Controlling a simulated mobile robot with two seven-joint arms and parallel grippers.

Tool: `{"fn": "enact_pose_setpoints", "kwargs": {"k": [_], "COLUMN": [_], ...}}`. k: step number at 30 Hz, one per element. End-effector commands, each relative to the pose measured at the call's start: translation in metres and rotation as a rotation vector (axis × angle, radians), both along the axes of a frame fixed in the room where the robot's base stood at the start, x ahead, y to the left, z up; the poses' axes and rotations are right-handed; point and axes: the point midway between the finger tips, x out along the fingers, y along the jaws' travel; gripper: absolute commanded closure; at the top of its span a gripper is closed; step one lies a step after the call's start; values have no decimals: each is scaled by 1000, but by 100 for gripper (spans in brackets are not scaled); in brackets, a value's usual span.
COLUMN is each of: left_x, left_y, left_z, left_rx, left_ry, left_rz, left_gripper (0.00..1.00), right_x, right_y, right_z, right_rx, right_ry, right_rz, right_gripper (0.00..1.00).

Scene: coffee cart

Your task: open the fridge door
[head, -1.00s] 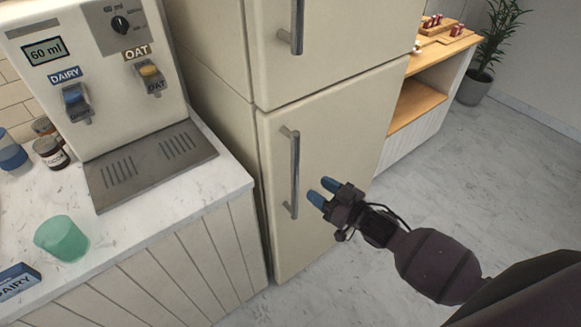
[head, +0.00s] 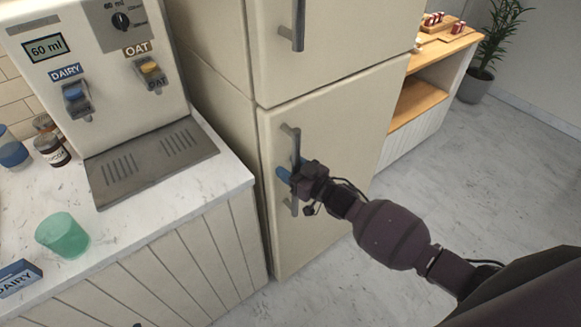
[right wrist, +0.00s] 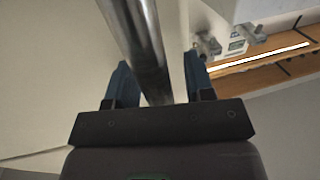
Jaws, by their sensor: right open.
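The cream fridge (head: 345,125) has two doors, both shut. The lower door (head: 325,215) has a vertical grey bar handle (head: 295,145); the upper door (head: 345,45) has a similar handle (head: 298,25). My right gripper (head: 283,174) is at the middle of the lower handle, its blue fingers overlapping it in the head view. In the right wrist view, the handle bar (right wrist: 145,50) runs between the two open fingers (right wrist: 158,85), with space visible on the right side. My left gripper is not in view.
A counter (head: 215,180) with a milk dispenser (head: 100,70) and a green cup (head: 62,235) stands left of the fridge. A wooden shelf unit (head: 420,100) stands to its right. The grey marble floor (head: 480,190) before the fridge is clear.

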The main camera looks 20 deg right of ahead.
Motion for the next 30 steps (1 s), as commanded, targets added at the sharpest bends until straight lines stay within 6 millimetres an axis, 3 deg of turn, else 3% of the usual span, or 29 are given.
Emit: {"fn": "enact_pose_setpoints", "kwargs": {"k": [4,13,23,30], "left_x": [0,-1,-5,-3], "left_y": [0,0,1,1], "left_z": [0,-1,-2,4], "left_rx": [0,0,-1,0], "left_ry": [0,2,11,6], "left_rz": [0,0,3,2], "left_gripper": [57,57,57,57], "right_x": [0,0,-3,-19], "right_y": [0,0,-1,-8], "right_z": [0,0,0,1], "right_rx": [0,0,-1,-4], "right_ry": [0,0,-1,0], "right_rz": [0,0,8,58], "right_gripper": [55,100,100,100]}}
